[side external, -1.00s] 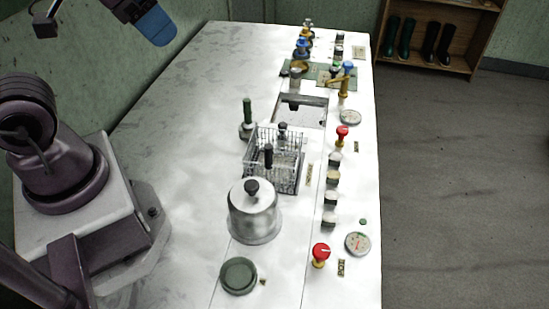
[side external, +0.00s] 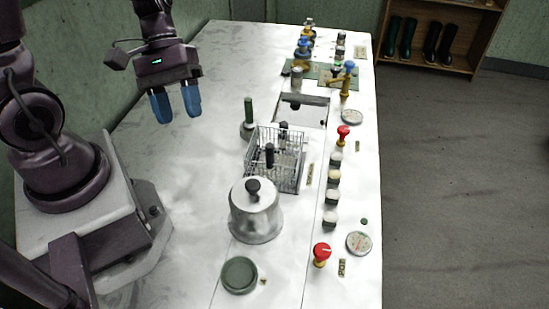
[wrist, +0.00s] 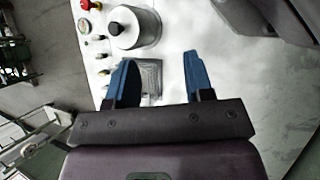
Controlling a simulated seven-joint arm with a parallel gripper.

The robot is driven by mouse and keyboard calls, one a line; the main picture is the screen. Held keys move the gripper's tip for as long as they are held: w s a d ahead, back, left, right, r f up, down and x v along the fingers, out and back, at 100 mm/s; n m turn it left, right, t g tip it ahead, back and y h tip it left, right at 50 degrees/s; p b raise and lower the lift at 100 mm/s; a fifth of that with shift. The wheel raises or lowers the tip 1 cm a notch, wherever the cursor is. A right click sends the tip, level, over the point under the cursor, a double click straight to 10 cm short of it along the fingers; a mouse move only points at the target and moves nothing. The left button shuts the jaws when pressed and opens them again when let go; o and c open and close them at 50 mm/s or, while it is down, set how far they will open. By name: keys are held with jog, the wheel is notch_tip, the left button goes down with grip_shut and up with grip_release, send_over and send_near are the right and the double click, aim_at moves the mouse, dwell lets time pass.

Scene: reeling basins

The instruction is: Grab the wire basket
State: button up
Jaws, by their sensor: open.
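The wire basket (side external: 293,177) is an open grey wire box with a black upright handle, standing on the white worktop behind the metal lidded pot. In the wrist view a grey meshed patch that looks like the basket (wrist: 150,75) shows between my fingers, partly hidden by the left one. My gripper (side external: 176,112) is open and empty, its two blue fingers pointing down. It hangs well above the worktop, to the left of the basket and apart from it. Its fingers also show in the wrist view (wrist: 157,76).
The metal pot (side external: 255,217) stands just in front of the basket, and a green-handled tool (side external: 248,118) is close behind its left side. A rectangular sink opening (side external: 302,110) lies behind. Red knobs (side external: 321,254) and small jars line the right edge. The worktop's left side is clear.

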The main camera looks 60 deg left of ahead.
jog(key=w+f+n+t+h, duration=0.5)
jog(key=w+f+n+t, duration=0.3)
jog(key=n, duration=0.7)
jog(key=shift+t, duration=0.5)
jog(key=x, duration=1.1)
jog(key=shift+w+a+r, duration=0.1)
jog(key=shift+w+r, duration=0.2)
jog(key=shift+w, duration=0.1)
grip_shut()
